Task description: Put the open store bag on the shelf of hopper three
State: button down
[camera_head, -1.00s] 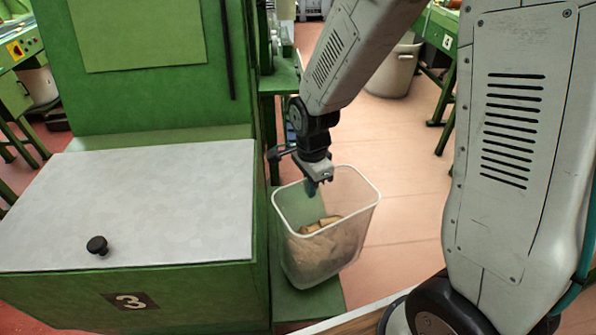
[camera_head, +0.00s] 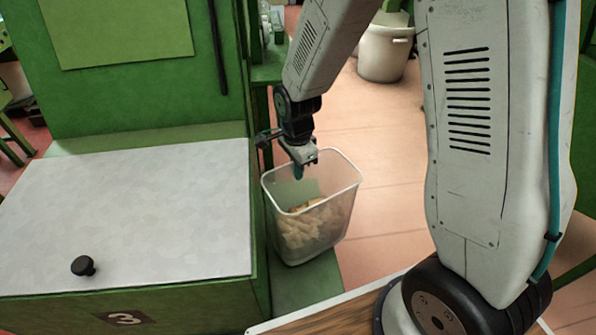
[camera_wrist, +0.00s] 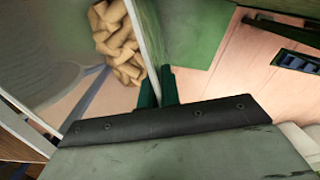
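No cloth or paper bag shows; the open container is a translucent bin (camera_head: 335,222) with a pale rim, partly filled with corks (camera_head: 308,226). My gripper (camera_head: 299,175) is at the bin's rim on its far left side. In the wrist view my gripper's two teal fingers (camera_wrist: 158,92) stand close together with the bin's wall between them, and corks (camera_wrist: 117,42) lie to the left. Hopper three (camera_head: 190,302) is green, with a "3" plate and a grey lid. Its green side shelf (camera_head: 308,288) lies below the bin. Whether the bin's base touches the shelf is unclear.
The hopper's side stands close on the bin's left. A black knob (camera_head: 83,265) sticks up from the lid. A pale pot (camera_head: 385,52) stands on the floor behind. Pinkish floor (camera_head: 390,160) is open to the bin's right. A wooden surface (camera_head: 325,312) lies in front.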

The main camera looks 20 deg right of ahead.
jog(key=shift+f, duration=0.9)
jog(key=c, duration=1.6)
grip_release()
